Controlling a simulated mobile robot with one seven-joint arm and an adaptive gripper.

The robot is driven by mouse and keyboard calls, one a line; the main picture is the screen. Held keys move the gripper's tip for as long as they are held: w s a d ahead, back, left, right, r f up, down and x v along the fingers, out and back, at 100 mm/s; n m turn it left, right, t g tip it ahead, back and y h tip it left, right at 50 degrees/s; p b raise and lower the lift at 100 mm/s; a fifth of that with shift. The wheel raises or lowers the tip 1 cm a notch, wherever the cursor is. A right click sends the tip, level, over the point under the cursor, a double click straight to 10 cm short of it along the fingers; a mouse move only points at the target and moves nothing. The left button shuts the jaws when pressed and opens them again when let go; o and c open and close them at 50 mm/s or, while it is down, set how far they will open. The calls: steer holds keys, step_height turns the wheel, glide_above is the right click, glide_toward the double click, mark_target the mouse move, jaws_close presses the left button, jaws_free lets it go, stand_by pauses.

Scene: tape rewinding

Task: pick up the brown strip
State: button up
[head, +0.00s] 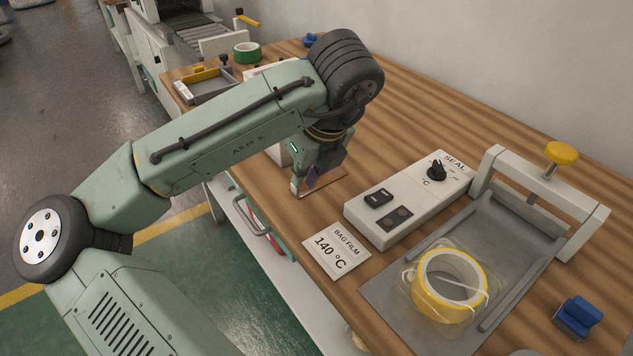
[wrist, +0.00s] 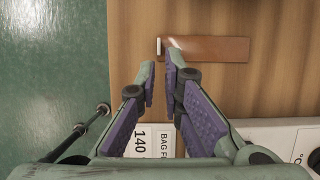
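The brown strip (wrist: 208,48) lies flat on the wooden table in the wrist view, beyond my fingertips and mostly to their right. A small white mark is at its left end. In the head view the strip (head: 332,183) is partly hidden behind my gripper (head: 308,184). My gripper, with purple finger pads, also shows in the wrist view (wrist: 160,72). Its fingers are apart, with a narrow gap and nothing between them. The fingertips point toward the left part of the strip; I cannot tell their exact height above it.
A sealing control box (head: 410,200) stands right of my gripper, with a "140 °C" bag film card (head: 337,249) in front. A sealer press (head: 540,200) and a yellow tape roll (head: 449,286) are further right. The table's front edge is close to the strip.

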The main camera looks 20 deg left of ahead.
mark_target(298, 197)
steer(key=x, duration=0.5)
steer(key=shift+a+r, duration=0.1)
steer(key=shift+a, duration=0.1)
steer(key=shift+c, duration=0.4)
jaws_close()
steer(key=shift+r+p, duration=0.15)
steer(key=shift+p, duration=0.2)
